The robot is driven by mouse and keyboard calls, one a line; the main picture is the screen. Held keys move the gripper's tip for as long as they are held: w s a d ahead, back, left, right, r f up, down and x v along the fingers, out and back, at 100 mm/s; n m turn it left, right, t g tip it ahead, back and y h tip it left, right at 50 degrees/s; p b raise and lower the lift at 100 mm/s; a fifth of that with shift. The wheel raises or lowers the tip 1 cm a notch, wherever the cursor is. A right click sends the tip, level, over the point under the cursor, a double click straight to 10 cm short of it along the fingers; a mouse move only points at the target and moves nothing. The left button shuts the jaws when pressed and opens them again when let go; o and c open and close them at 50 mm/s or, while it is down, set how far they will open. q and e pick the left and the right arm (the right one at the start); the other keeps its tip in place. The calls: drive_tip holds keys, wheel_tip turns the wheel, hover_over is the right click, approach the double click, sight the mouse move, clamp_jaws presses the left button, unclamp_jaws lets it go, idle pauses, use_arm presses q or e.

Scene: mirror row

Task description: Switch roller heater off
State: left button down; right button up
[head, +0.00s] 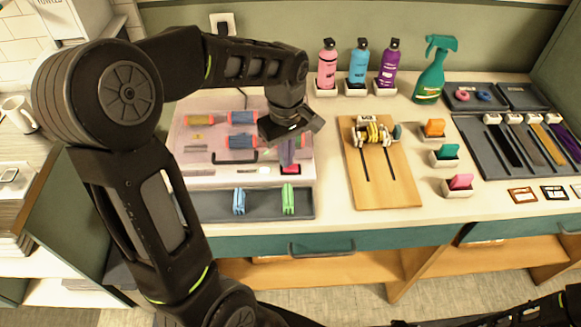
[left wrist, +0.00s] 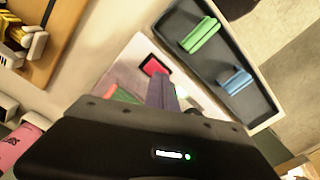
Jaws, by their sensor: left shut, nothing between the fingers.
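The roller heater (head: 190,170) is a pale pinkish box on the counter at left, with several blue and yellow rollers (head: 242,141) in it. A red switch (head: 290,169) is on its front right; the red switch also shows in the left wrist view (left wrist: 155,66) in a dark surround. I cannot tell which way it is set. My left gripper (head: 287,158) is shut and empty, pointing down just above and behind the switch. Its fingers show in the left wrist view (left wrist: 162,95) close to the switch; contact cannot be told.
A dark tray (head: 265,206) with blue and green clips lies in front of the heater. A wooden board (head: 395,190) is to its right. Pink, blue and purple bottles (head: 357,65) and a green spray bottle (head: 433,75) stand behind.

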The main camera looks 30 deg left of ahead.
use_arm(q)
drive_tip(key=shift+f+b, duration=0.3)
drive_tip(key=shift+f, duration=0.2)
drive_tip(key=shift+r, duration=0.1)
drive_tip(key=shift+r+p, duration=2.7)
drive_tip(key=shift+r, duration=0.75)
